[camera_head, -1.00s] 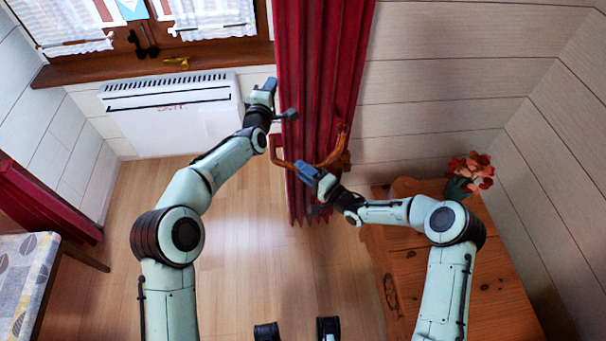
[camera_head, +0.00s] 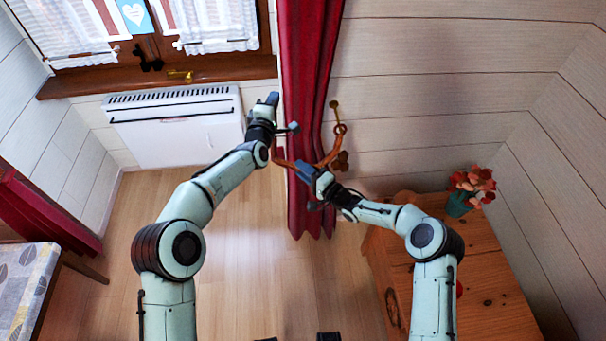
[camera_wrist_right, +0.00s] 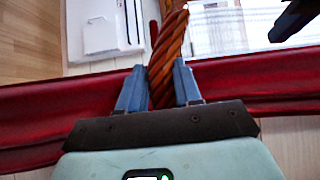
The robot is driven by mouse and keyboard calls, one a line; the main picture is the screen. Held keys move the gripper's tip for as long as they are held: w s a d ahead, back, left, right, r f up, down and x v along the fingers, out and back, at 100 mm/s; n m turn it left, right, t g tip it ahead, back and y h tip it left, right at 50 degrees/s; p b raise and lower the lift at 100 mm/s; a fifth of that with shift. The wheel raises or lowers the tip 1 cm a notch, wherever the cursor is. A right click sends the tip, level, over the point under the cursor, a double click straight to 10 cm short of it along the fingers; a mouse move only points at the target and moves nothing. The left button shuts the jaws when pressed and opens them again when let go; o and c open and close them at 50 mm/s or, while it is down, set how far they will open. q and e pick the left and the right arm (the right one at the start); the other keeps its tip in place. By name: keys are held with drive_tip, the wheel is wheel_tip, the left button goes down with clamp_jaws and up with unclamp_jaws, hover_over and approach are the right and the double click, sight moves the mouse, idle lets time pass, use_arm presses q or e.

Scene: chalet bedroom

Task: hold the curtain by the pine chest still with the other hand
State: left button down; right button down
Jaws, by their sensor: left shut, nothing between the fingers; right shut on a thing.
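The red curtain (camera_head: 308,60) hangs in gathered folds left of the pine chest (camera_head: 490,290); it also crosses the right wrist view (camera_wrist_right: 45,115). A twisted orange-brown rope tie-back (camera_head: 327,158) passes across the curtain's front, and one end lies close to a small wall hook (camera_head: 335,104). My right gripper (camera_head: 306,171) is shut on the rope, which shows between its blue fingers in the right wrist view (camera_wrist_right: 168,50). My left gripper (camera_head: 273,99) is shut and empty at the curtain's left edge, higher up. Whether it touches the cloth I cannot tell.
A white heater (camera_head: 175,125) stands under the window sill (camera_head: 120,80) behind my left arm. A potted red flower (camera_head: 470,188) stands on the chest. A patterned bed or seat (camera_head: 25,285) is at lower left. The floor between is clear.

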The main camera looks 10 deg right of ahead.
drive_tip(key=shift+w, duration=0.75)
drive_tip(key=shift+w+d+f, duration=0.1)
drive_tip(key=shift+w+f, duration=0.15)
drive_tip(key=shift+f, duration=0.15)
drive_tip(key=shift+d+f, duration=0.15)
drive_tip(key=shift+f, duration=0.35)
drive_tip(key=c, duration=0.7)
unclamp_jaws()
drive_tip(key=shift+w, duration=0.1)
drive_tip(key=v, duration=1.1)
drive_tip(key=shift+s+d+r, duration=0.1)
drive_tip(key=shift+s+r, duration=0.1)
drive_tip(key=shift+s, duration=0.25)
